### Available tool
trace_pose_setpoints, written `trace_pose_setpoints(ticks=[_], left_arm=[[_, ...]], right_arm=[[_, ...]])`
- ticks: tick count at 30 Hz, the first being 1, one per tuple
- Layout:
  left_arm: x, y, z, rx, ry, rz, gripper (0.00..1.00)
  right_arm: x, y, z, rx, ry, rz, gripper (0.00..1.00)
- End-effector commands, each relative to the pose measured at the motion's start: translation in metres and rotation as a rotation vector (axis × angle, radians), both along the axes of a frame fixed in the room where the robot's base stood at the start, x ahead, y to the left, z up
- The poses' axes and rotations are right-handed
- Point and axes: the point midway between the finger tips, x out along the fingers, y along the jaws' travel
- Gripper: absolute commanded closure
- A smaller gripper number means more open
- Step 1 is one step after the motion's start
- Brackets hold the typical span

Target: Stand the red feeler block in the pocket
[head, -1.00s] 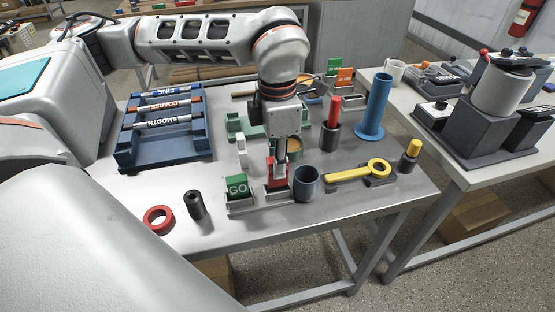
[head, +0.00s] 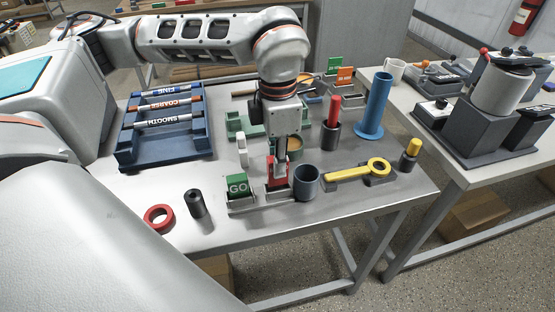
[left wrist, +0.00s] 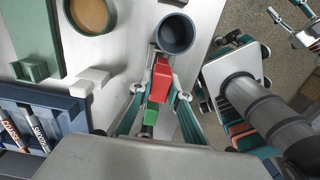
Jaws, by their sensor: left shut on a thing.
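The red feeler block (head: 271,176) is upright between the fingers of my left gripper (head: 281,163), which is shut on it. Its lower end is at the grey pocket (head: 279,194), just right of the green GO block (head: 238,187). I cannot tell whether it rests on the pocket floor; the fingers hide part of it. In the left wrist view the red block (left wrist: 161,80) shows between the fingertips, in line with the green block (left wrist: 150,117). A gripper-like part, perhaps my right gripper (left wrist: 292,24), shows at the top right of that view.
A blue-grey cup (head: 306,183) stands close to the right of the pocket. A yellow gauge (head: 350,172) lies farther right. A white block (head: 242,150) stands behind. A black cylinder (head: 198,206) and red ring (head: 158,218) are at the front left.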

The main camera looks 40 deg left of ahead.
Motion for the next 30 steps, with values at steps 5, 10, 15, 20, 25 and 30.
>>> trace_pose_setpoints(ticks=[5, 10, 15, 20, 25, 30], left_arm=[[0.000, 0.000, 0.001, 0.000, 0.000, 0.000, 1.00], [0.000, 0.000, 0.000, 0.000, 0.000, 0.000, 1.00], [0.000, 0.000, 0.000, 0.000, 0.000, 0.000, 1.00], [0.000, 0.000, -0.002, 0.000, 0.000, 0.000, 1.00], [0.000, 0.000, -0.006, 0.000, 0.001, 0.000, 1.00], [0.000, 0.000, -0.009, 0.000, 0.001, 0.001, 1.00]], right_arm=[[0.001, 0.000, 0.002, 0.001, -0.002, 0.000, 0.60], [0.001, 0.000, 0.003, 0.001, -0.002, 0.000, 0.60], [0.001, 0.000, 0.003, 0.001, -0.002, 0.000, 0.60], [0.001, 0.000, 0.002, 0.000, -0.001, 0.000, 0.60], [0.000, 0.000, -0.001, 0.000, 0.001, 0.001, 0.60], [-0.001, 0.000, -0.004, 0.000, 0.003, 0.000, 0.60]])
